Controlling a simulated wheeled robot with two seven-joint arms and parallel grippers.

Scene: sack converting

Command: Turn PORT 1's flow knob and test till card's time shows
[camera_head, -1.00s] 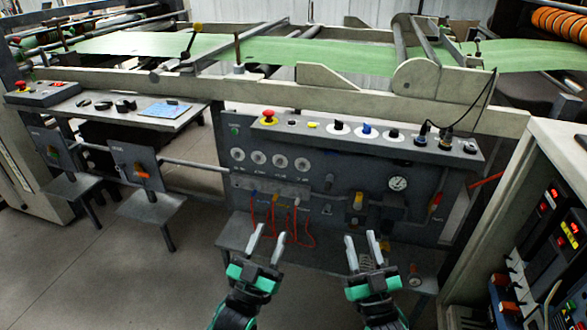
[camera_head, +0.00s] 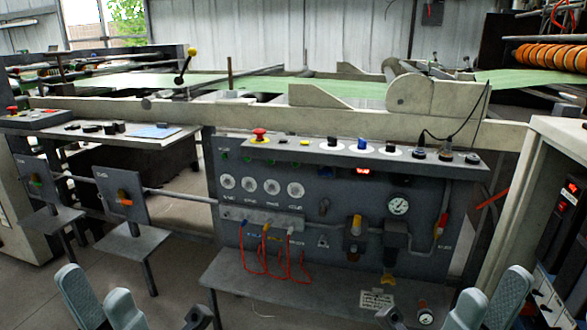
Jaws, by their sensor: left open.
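The grey control panel (camera_head: 340,235) stands ahead of me. It has a row of several round white dials (camera_head: 250,185); the labels under them are too small to read, so I cannot tell which belongs to PORT 1. Below is a manifold (camera_head: 262,219) with blue, yellow and white fittings and red tubes. A small red display (camera_head: 362,170) is lit under the top ledge. A white printed card (camera_head: 377,300) lies on the lower shelf, its text unreadable. My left gripper (camera_head: 100,300) is open and empty at the bottom left. My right gripper (camera_head: 490,302) is open and empty at the bottom right.
The top ledge (camera_head: 340,152) carries a red stop button (camera_head: 259,135) and several knobs. A pressure gauge (camera_head: 398,205) is at the panel's right. A grey shelf (camera_head: 300,288) juts out below. A white cabinet (camera_head: 555,150) stands at the right, plate stands (camera_head: 122,203) at the left.

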